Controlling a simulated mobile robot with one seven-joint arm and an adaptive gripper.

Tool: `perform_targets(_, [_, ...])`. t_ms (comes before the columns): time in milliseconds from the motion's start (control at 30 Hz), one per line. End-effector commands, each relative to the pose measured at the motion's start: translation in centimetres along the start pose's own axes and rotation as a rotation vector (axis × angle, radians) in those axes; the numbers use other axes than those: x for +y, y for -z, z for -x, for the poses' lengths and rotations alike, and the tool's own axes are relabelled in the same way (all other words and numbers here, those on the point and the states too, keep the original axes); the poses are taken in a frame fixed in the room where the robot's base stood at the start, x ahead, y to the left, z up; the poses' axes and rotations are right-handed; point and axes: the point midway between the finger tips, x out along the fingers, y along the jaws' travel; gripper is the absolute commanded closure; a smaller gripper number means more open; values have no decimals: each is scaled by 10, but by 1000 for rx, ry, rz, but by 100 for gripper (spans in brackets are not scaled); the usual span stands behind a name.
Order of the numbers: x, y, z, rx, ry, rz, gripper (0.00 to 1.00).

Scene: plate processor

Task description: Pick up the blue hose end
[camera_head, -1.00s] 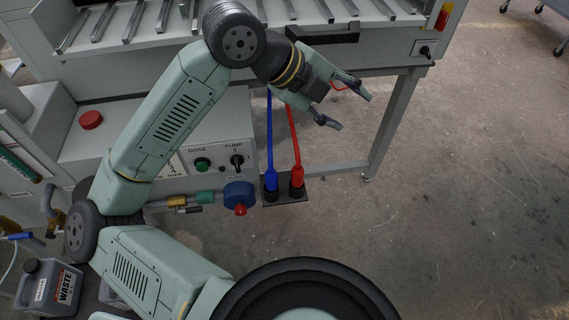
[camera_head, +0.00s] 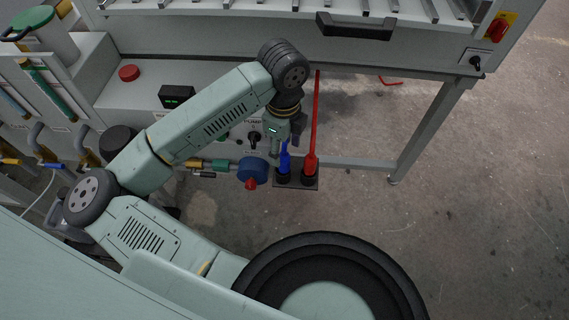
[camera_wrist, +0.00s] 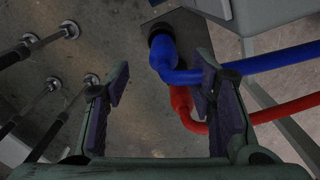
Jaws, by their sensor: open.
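The blue hose end (camera_head: 285,162) stands upright in a black socket on a small dark plate (camera_head: 296,187), left of the red hose end (camera_head: 311,165). My gripper (camera_head: 287,143) points down just above it, and the arm hides most of the blue hose. In the wrist view, my gripper (camera_wrist: 163,78) is open and empty. The blue hose end (camera_wrist: 163,54) shows between and beyond the fingertips, and its hose runs right past the right fingertip. The red hose end (camera_wrist: 183,105) lies partly behind the right finger. I cannot tell whether a finger touches either hose.
The pump panel with a black knob (camera_head: 254,139) is behind and left. A blue round fitting with a red tip (camera_head: 252,171) sits close left of the plate. A table leg (camera_head: 425,135) stands to the right. The floor (camera_head: 450,230) at front right is clear.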

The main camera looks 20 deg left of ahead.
Motion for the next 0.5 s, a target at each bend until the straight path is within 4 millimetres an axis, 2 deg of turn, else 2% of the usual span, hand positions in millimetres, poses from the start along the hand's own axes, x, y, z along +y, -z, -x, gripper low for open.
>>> perform_targets(167, [-1,0,-14,3,0,0,50])
perform_targets(400, [-3,-1,-49,3,0,0,50])
perform_targets(500, [-4,-2,-54,2,2,-1,50])
